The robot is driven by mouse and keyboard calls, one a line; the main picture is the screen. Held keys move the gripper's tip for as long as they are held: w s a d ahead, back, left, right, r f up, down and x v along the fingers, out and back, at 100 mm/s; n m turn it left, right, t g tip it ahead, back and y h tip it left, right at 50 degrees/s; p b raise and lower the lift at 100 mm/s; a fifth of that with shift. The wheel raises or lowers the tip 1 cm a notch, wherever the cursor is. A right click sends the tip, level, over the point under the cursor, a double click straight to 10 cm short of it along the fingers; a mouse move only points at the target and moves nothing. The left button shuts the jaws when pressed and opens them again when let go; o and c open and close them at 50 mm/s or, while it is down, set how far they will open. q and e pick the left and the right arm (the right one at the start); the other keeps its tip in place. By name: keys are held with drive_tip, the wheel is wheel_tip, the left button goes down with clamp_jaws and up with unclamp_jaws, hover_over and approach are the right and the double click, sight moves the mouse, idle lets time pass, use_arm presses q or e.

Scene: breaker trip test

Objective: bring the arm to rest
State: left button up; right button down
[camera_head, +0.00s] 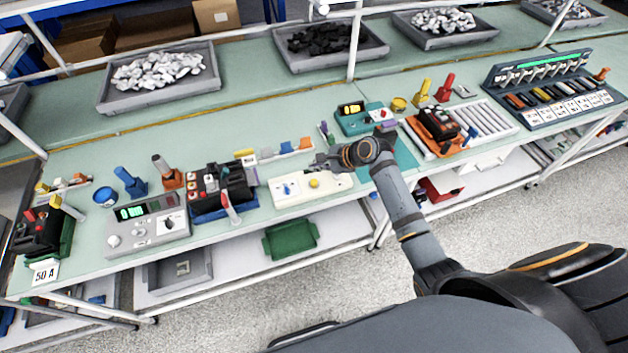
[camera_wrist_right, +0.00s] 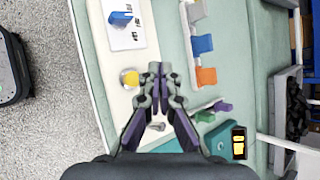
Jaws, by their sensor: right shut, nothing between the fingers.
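My right arm (camera_head: 405,212) reaches from the lower right over the workbench. My right gripper (camera_head: 322,163) is above the bench, close to the right end of a white control box with a yellow button (camera_head: 314,183) and a blue switch (camera_head: 287,188). In the right wrist view the gripper (camera_wrist_right: 160,68) is shut with its fingertips together and nothing between them. The yellow button (camera_wrist_right: 130,78) shows just left of the fingertips there; I cannot tell the height between them. My left gripper does not show.
A grey meter box (camera_head: 147,226) and a breaker on a blue stand (camera_head: 222,190) are to the left. A teal meter (camera_head: 362,117) is behind my wrist, and an orange stand (camera_head: 433,132) is to the right. Grey bins (camera_head: 160,98) line the back. The floor in front is clear.

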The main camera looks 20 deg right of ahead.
idle(0.4)
drive_tip(key=s+d+r+n+g+h, duration=0.1)
drive_tip(key=s+d+n+g+h, duration=0.2)
drive_tip(key=s+n, duration=0.85)
drive_tip(key=s+d+r+n+h, duration=0.1)
drive_tip(key=s+d+n+h, duration=0.3)
drive_tip(key=s+n, duration=0.75)
drive_tip(key=s+d+f+m+g+b, duration=0.1)
drive_tip(key=s+f+m+b, duration=0.1)
drive_tip(key=f, duration=1.2)
drive_tip(key=s+d+f+m+b, duration=0.1)
drive_tip(key=s+f+m+b, duration=0.15)
drive_tip(key=f, duration=1.25)
drive_tip(key=s+d+f+g+b, duration=0.1)
drive_tip(key=s+f+b, duration=0.2)
drive_tip(key=s+f, duration=1.6)
wheel_tip(320, 180, down, 3)
drive_tip(key=shift+s+d+r, duration=0.15)
drive_tip(key=shift+s+d, duration=0.05)
drive_tip(key=shift+s, duration=0.2)
